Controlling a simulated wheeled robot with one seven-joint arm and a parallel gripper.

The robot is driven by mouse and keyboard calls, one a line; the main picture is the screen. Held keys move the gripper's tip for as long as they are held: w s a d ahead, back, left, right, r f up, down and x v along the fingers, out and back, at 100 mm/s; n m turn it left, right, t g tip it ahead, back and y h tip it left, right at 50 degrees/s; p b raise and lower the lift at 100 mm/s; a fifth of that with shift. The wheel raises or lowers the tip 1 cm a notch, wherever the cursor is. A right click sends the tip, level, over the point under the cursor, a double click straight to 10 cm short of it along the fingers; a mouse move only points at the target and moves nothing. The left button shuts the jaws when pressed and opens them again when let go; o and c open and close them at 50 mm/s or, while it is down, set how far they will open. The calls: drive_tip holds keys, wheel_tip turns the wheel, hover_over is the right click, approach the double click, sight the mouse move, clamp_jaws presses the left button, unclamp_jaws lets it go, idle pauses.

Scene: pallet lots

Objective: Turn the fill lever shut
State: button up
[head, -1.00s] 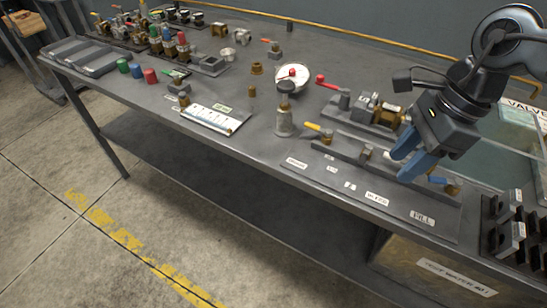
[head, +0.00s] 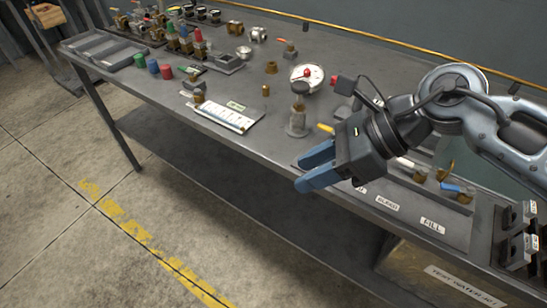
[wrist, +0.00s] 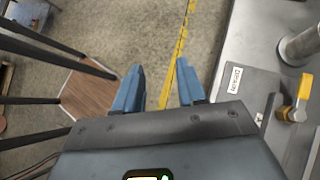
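The fill lever (head: 450,187) has a blue handle on a brass valve, behind the FILL label (head: 433,226) at the right end of the valve board (head: 455,236). The handle lies roughly along the board and points left. My gripper (head: 312,168) is open and empty, well left of the blue lever, over the table's front edge. In the wrist view, my two blue fingers (wrist: 160,88) stand apart with only floor between them. The blue lever is not in the wrist view.
A yellow lever (head: 326,129) stands close behind my fingers; it also shows in the wrist view (wrist: 305,88). A white lever (head: 404,162) lies between my gripper and the blue lever. Dark stacked blocks (head: 517,245) stand at the right.

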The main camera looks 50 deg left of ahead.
drive_tip(key=s+a+r+g+y, duration=0.2)
drive_tip(key=s+a, duration=0.1)
drive_tip(key=s, duration=0.2)
drive_tip(key=shift+s+a+r+m, duration=0.2)
drive_tip(key=shift+r+m, duration=0.1)
drive_tip(key=shift+m, duration=0.1)
